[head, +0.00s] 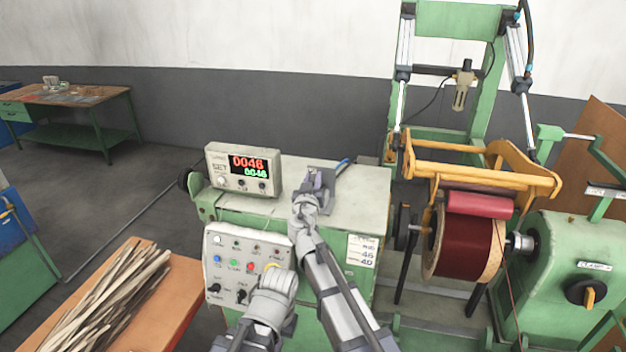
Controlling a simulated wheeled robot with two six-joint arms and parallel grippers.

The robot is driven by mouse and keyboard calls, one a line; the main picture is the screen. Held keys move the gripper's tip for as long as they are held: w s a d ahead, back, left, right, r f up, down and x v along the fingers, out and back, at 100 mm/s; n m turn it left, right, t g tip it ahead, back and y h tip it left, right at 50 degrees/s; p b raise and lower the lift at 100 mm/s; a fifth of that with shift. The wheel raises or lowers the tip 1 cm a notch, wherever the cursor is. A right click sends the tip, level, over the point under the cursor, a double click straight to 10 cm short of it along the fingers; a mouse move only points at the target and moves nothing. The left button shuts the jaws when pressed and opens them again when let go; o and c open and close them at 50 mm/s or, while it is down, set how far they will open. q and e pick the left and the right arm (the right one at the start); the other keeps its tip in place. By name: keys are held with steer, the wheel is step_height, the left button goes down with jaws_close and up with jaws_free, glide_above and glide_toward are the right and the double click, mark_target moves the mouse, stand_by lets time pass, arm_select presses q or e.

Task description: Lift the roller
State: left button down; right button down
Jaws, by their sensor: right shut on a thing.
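The red roller (480,204) lies against the top of the dark red wound coil (464,246), under a yellow swing frame (480,178). My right gripper (311,196) is at a small grey lever unit (328,181) on top of the green cabinet (364,195). It is shut on the lever, whose handle is mostly hidden by the fingers. My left gripper (277,284) is in front of the control panel (222,258), at its lower right by a yellow button. Its fingertips are not clear, so I cannot tell whether it is open.
A counter box (215,164) reading 0046 stands on the cabinet, left of my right gripper. Wooden strips (110,305) lie on an orange-brown table at lower left. Two cylinders (521,70) slope down to the yellow frame. A workbench (75,96) stands far left.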

steer(key=shift+w+r+p, duration=0.1)
steer(key=shift+r+p, duration=0.25)
steer(key=shift+p, duration=0.25)
steer(key=w+g+p, duration=0.1)
steer(key=p, duration=0.2)
steer(key=w+g+p, duration=0.1)
steer(key=g+p, duration=0.1)
steer(key=p, duration=0.1)
steer(key=w+d+r+g+y+p, duration=0.1)
steer(key=g+p, duration=0.1)
steer(key=p, duration=0.1)
steer(key=shift+r+m+p, duration=0.1)
steer(key=shift+m+p, duration=0.2)
steer(key=shift+p, duration=0.1)
steer(key=shift+w+d+g+p, duration=0.1)
steer(key=shift+w+g+p, duration=0.25)
steer(key=shift+g+p, duration=0.25)
steer(key=shift+w+d+f+g+p, duration=0.1)
steer(key=shift+w+f+g+p, duration=0.2)
steer(key=shift+p, duration=0.35)
steer(key=shift+s, duration=0.1)
steer(key=c, duration=0.7)
jaws_free()
steer(key=shift+f, duration=0.1)
steer(key=shift+c, duration=0.2)
